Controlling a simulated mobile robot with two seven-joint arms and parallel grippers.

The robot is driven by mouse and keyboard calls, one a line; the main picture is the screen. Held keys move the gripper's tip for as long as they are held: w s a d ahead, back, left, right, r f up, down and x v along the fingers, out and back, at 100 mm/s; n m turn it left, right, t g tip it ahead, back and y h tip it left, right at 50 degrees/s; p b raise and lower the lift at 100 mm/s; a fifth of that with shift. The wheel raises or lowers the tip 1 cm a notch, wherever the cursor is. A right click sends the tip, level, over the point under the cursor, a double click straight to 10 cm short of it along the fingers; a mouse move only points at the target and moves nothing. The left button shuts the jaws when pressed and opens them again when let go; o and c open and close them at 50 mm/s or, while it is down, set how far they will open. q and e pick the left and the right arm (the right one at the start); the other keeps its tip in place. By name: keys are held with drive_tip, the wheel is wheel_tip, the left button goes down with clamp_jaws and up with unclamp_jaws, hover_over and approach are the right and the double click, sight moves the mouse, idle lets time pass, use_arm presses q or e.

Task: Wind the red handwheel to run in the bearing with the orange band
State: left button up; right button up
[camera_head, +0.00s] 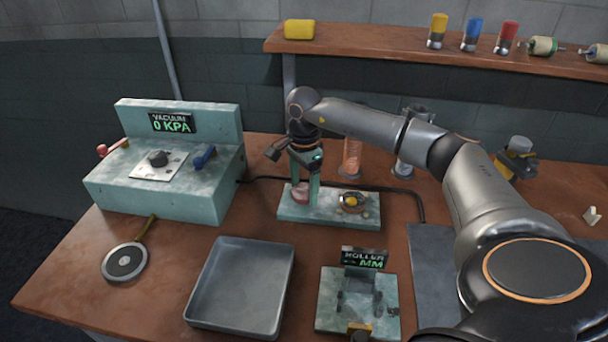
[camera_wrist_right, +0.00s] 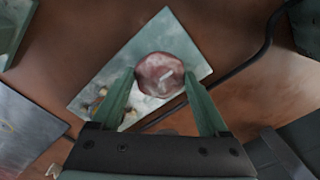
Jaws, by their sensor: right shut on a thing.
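The red handwheel (camera_head: 299,193), a round reddish knob with pale marks, stands at the left end of a pale green plate (camera_head: 318,217). In the right wrist view the handwheel (camera_wrist_right: 160,73) sits between my two green fingertips. My right gripper (camera_head: 304,186) reaches down from above and is shut on the handwheel; its fingers hide part of it in the head view. A small round part with a yellow-orange top (camera_head: 351,200) sits at the plate's right end. I cannot tell its band clearly. My left gripper is not in view.
A vacuum unit (camera_head: 205,190) reading 0 KPA stands at the left, with an empty grey tray (camera_head: 265,318) in front. A roller gauge (camera_head: 330,310) is at the front. A black cable (camera_head: 420,205) runs behind the plate. A jar with orange contents (camera_head: 352,160) stands behind.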

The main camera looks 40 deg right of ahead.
drive_tip(key=m, duration=0.2)
drive_tip(key=m+p, duration=0.1)
drive_tip(key=m, duration=0.1)
drive_tip(key=shift+w+d+r+m, duration=0.1)
drive_tip(key=shift+d+r+m, duration=0.1)
drive_tip(key=shift+m, duration=0.1)
drive_tip(key=m+p, duration=0.1)
drive_tip(key=m, duration=0.4)
drive_tip(key=shift+m, duration=0.3)
drive_tip(key=m+p, duration=0.2)
drive_tip(key=m, duration=0.3)
drive_tip(key=m+p, duration=0.1)
drive_tip(key=m, duration=0.4)
drive_tip(key=m+p, duration=0.1)
drive_tip(key=m, duration=0.3)
drive_tip(key=shift+m, duration=0.3)
drive_tip(key=m+p, duration=0.1)
drive_tip(key=m, duration=1.2)
drive_tip(key=shift+a, duration=0.1)
drive_tip(key=shift+m, duration=0.3)
